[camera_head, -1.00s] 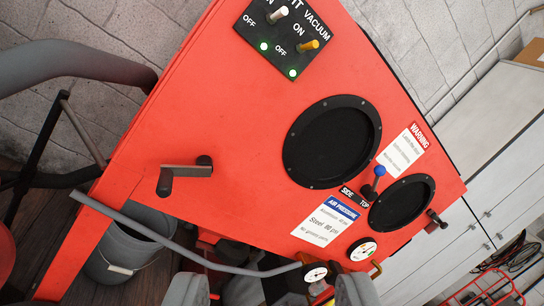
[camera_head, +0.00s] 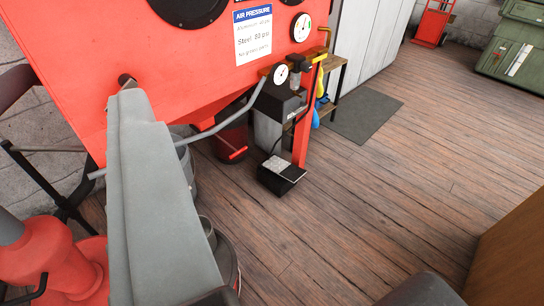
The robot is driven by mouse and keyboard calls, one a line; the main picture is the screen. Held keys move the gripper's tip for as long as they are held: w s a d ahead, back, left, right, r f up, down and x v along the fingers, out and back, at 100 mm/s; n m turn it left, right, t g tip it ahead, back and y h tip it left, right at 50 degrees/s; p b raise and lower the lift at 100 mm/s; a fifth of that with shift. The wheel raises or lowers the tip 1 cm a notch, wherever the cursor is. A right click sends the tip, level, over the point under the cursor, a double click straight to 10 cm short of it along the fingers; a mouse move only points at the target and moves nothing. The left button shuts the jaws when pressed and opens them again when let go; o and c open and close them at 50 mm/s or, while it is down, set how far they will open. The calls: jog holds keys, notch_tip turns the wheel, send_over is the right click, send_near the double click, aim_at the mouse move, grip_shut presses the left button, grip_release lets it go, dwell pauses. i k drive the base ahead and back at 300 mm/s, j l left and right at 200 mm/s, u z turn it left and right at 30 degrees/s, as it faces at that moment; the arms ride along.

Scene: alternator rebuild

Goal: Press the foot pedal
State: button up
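The foot pedal (camera_head: 283,170) is a small black unit with a grey textured top plate. It sits on the wooden floor just in front of a red upright leg (camera_head: 303,137) of the red blast cabinet (camera_head: 185,65). Its top is uncovered, and nothing touches it from above. I cannot make out my gripper's fingertips in this view. A long grey shape (camera_head: 150,200) crosses the left foreground and hides part of the cabinet; I cannot tell whether it is part of me.
A red machine (camera_head: 65,262) fills the lower left, with a bucket (camera_head: 220,255) beside it. A grey hose (camera_head: 230,120) hangs left of the pedal. A brown box-like edge (camera_head: 512,250) is at lower right. The floor (camera_head: 370,200) right of the pedal is clear.

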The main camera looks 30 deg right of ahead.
aim_at(291, 172)
jog(key=i+l, duration=0.15)
jog(key=l, duration=0.15)
jog(key=i+l, duration=0.1)
jog(key=l, duration=0.25)
jog(key=i+l, duration=0.15)
jog(key=l, duration=0.15)
jog(key=i+l, duration=0.1)
jog(key=l, duration=0.2)
jog(key=z, duration=0.05)
